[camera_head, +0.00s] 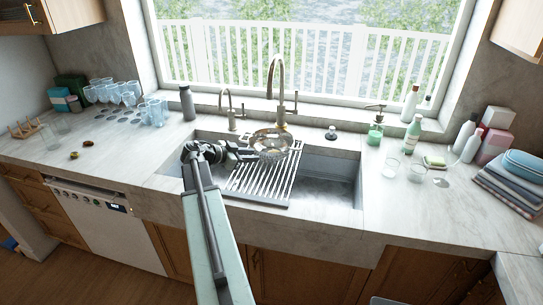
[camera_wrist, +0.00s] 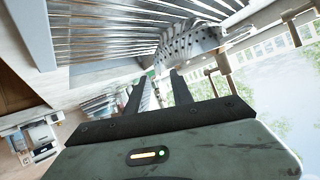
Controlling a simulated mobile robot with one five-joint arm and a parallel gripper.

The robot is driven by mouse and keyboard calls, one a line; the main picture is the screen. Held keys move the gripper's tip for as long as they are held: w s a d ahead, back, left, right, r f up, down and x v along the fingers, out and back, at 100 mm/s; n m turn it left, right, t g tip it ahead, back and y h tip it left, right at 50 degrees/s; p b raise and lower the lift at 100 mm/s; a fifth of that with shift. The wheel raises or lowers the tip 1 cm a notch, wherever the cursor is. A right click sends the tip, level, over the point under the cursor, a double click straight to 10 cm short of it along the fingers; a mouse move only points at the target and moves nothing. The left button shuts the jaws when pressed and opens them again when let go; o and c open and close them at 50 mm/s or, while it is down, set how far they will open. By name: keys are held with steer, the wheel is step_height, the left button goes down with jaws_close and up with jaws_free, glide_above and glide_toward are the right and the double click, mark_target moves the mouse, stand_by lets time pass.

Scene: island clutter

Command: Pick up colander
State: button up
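The colander (camera_head: 270,143) is a shiny metal bowl with small holes. It sits at the back of the sink, on or just above the slatted drying rack (camera_head: 258,183), below the tall faucet. In the wrist view, the colander's perforated side (camera_wrist: 190,44) is just beyond my fingertips. My gripper (camera_head: 248,154) reaches in from the left, at the colander's left side. In the wrist view, my gripper (camera_wrist: 160,80) has its two dark fingers apart, with a gap between them. I cannot tell whether a finger touches the colander.
The tall faucet (camera_head: 281,90) and a smaller tap (camera_head: 231,110) stand behind the sink. A dark bottle (camera_head: 187,103) and several glasses stand left. A green soap dispenser (camera_head: 375,130) and bottles stand right. The sink's right basin (camera_head: 330,180) is clear.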

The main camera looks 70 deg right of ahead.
mark_target(283, 152)
steer(key=shift+m+g, duration=0.4)
steer(key=shift+m, duration=0.3)
steer(key=s+d+b, duration=0.1)
steer(key=s+d, duration=0.1)
steer(key=s+d+f, duration=0.1)
steer(key=s+d, duration=0.1)
steer(key=s+d+b, duration=0.1)
steer(key=s+d, duration=0.2)
steer(key=shift+f+b, duration=0.35)
steer(key=shift+b+x, duration=0.9)
steer(key=shift+x, duration=1.75)
steer(key=shift+s+r, duration=0.1)
steer(key=shift+r, duration=0.1)
jaws_close()
